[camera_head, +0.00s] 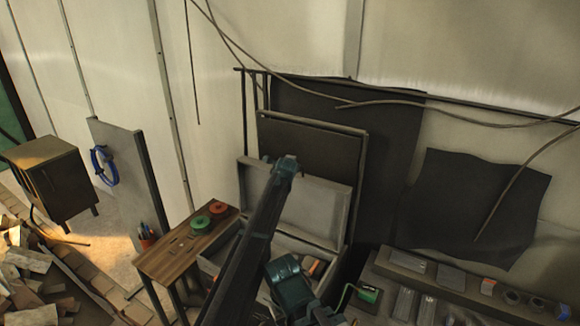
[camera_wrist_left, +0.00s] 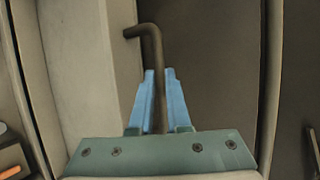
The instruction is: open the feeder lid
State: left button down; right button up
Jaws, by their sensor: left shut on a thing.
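The feeder (camera_head: 207,266) is a pale box at the bottom centre of the head view. Its lid (camera_head: 313,148) appears as a framed dark panel standing steeply raised at the back, above a lighter grey panel (camera_head: 318,208). My left gripper (camera_head: 287,162) is at the lid's left part, its fingertips hard to make out there. In the left wrist view, its blue fingers (camera_wrist_left: 159,90) are shut on a dark bent handle (camera_wrist_left: 147,31), in front of the lid's dark panel (camera_wrist_left: 215,70). My left arm hides part of the box opening.
A wooden side table (camera_head: 172,262) with green (camera_head: 201,226) and red (camera_head: 218,208) rolls stands left of the feeder. A bench (camera_head: 455,290) with several small parts is at right. Cables (camera_head: 400,100) hang across the wall behind.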

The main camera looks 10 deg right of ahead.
pick_arm(q)
jog(key=c, duration=0.9)
grip_release()
jog(key=shift+s, duration=0.1)
jog(key=p+v, duration=0.3)
jog(key=v, duration=0.4)
jog(key=shift+s+r, duration=0.1)
jog(key=shift+s, duration=0.1)
